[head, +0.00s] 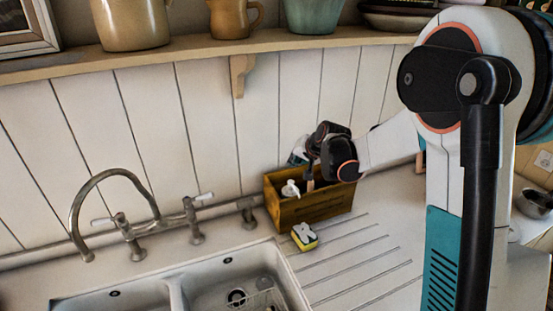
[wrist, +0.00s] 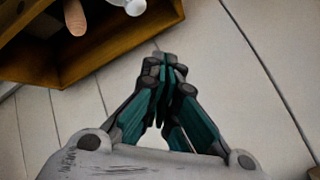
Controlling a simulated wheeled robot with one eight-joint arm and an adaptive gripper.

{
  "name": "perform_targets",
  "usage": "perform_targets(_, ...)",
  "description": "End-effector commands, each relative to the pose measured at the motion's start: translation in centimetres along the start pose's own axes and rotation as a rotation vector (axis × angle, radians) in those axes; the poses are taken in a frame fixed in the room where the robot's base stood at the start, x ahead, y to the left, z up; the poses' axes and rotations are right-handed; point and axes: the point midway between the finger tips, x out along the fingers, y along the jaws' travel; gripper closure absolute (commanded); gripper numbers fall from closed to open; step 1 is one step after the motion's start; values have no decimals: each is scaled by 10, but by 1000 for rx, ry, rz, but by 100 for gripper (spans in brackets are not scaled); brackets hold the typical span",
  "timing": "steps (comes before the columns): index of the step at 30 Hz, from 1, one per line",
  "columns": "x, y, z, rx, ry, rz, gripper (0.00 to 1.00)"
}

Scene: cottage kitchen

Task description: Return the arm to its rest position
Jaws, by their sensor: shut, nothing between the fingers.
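My arm comes in from the right in the head view and reaches left to the back wall, its dark wrist joints just above the wooden box (head: 312,208). My gripper (wrist: 165,62) shows clearly in the wrist view, its teal and black fingers brought together at the tips with nothing between them. In the head view the fingers are mostly hidden by the wrist. In the wrist view the box (wrist: 118,58) is at the upper left, apart from the fingertips, with white planks behind them.
The box holds a white-topped bottle (head: 290,188) and a brown handle (wrist: 75,17). A yellow sponge (head: 304,237) lies in front of it on the ridged drainboard. A sink (head: 175,292) and curved tap (head: 112,172) are at left. A shelf (head: 180,57) with pots runs above.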

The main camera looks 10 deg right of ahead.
Motion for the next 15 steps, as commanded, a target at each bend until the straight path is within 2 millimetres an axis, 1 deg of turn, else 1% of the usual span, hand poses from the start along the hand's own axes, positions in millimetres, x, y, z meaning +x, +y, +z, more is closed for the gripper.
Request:
perform_targets(2, -2, 0, 1, -3, 0, 1, 100)
perform_targets(5, -12, -1, 8, -19, -3, 8, 100)
perform_targets(8, -32, -2, 20, -51, -8, 22, 100)
perform_targets(15, -93, 3, 66, -156, -24, 68, 100)
